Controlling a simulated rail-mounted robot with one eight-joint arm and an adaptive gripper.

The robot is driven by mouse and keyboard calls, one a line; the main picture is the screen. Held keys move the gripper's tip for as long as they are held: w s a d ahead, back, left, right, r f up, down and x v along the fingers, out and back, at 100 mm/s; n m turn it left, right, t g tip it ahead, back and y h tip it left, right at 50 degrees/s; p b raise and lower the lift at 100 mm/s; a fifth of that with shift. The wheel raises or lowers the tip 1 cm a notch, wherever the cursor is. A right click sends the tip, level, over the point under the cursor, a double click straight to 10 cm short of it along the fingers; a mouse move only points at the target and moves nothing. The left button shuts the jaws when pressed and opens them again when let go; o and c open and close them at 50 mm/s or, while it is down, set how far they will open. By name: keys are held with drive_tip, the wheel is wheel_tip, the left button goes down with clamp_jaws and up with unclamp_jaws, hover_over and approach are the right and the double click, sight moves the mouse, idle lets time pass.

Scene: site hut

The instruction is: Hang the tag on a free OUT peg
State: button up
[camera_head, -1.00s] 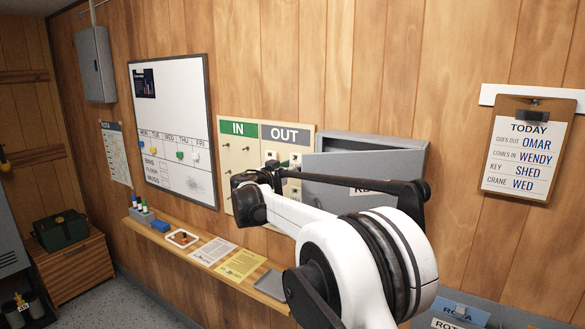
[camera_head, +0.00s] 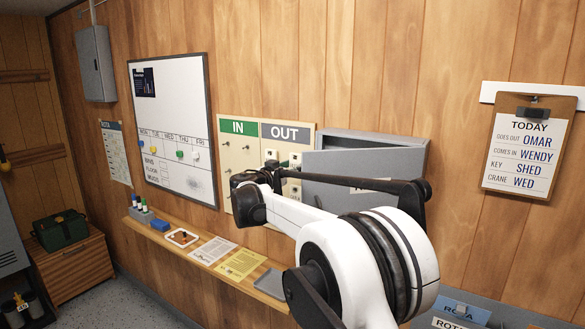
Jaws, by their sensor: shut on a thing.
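The peg board (camera_head: 252,156) hangs on the wall, with a green IN header (camera_head: 238,127) on the left and a grey OUT header (camera_head: 286,133) on the right. Pale tags show in the OUT half, one at its upper left (camera_head: 271,154) and one at its upper right (camera_head: 295,158). My gripper (camera_head: 268,173) is at the OUT half, small and dark, shut on the tag. Its fingertips and the held tag are mostly hidden, so I cannot tell whether the tag touches a peg. My arm covers the lower OUT pegs.
A grey key cabinet (camera_head: 345,163) with its door ajar stands right of the board, close behind my arm. A whiteboard (camera_head: 172,110) hangs left, a TODAY clipboard (camera_head: 525,150) right.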

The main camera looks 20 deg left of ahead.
drive_tip(key=o, duration=1.1)
drive_tip(key=shift+c, duration=0.2)
